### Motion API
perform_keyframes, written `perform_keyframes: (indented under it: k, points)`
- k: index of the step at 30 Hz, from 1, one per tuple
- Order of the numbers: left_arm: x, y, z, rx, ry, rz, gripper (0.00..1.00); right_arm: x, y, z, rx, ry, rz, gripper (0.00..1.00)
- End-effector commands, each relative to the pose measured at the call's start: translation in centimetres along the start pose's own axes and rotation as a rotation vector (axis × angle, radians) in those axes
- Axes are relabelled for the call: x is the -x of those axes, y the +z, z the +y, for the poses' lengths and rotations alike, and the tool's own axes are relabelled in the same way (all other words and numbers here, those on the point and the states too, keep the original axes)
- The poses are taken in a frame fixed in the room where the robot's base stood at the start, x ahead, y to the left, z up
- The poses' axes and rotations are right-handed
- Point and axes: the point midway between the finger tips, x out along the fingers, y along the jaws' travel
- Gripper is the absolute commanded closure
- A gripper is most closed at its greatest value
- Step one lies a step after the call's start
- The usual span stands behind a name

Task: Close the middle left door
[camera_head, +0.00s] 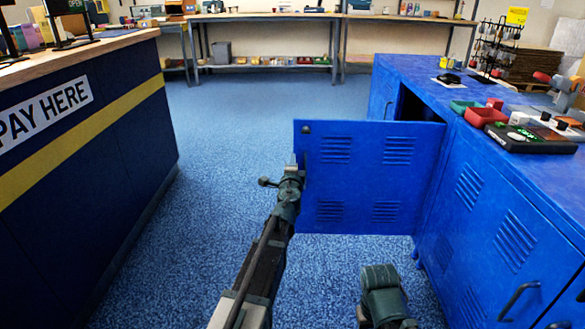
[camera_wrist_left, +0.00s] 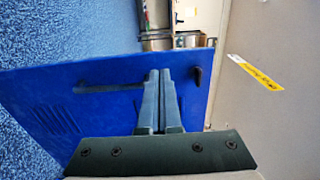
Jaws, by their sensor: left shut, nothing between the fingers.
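A blue metal door (camera_head: 357,178) with vent slots stands swung wide open from the blue cabinet (camera_head: 480,195) on the right. A dark opening shows behind its hinge side. My left gripper (camera_head: 298,163) is at the door's free left edge, shut and empty. In the left wrist view the closed fingertips (camera_wrist_left: 159,73) lie in front of the blue door panel (camera_wrist_left: 60,95), near its edge. A dark bar handle (camera_wrist_left: 110,88) and a small dark knob (camera_wrist_left: 197,76) show on either side of the fingers. Whether the fingers touch the door I cannot tell.
A dark blue counter (camera_head: 90,140) with a yellow stripe stands on the left. Blue carpet (camera_head: 225,130) is clear between counter and cabinet. Red bins (camera_head: 484,116) and a black device (camera_head: 530,138) sit on the cabinet top. Workbenches (camera_head: 265,18) line the back wall.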

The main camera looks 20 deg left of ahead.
Motion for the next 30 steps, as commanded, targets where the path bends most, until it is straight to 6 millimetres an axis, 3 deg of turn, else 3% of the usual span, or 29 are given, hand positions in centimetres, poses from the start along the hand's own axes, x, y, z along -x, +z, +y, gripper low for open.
perform_keyframes:
  k: [1,3,10,30]
  points:
    - [-1.7,-0.1,0.0,0.000,0.000,-0.001,1.00,0.0,0.0,0.0,0.000,0.000,0.000,0.50]
    - [-3.2,-0.1,0.0,0.000,0.000,-0.001,1.00,0.0,0.0,0.0,0.000,0.000,0.000,0.50]
    - [-7.0,-0.1,0.0,0.000,0.000,-0.001,1.00,0.0,0.0,0.0,0.000,0.000,0.000,0.50]
    - [-8.6,0.5,0.0,0.000,0.000,0.042,1.00,0.0,0.0,0.0,0.000,0.000,0.000,0.50]
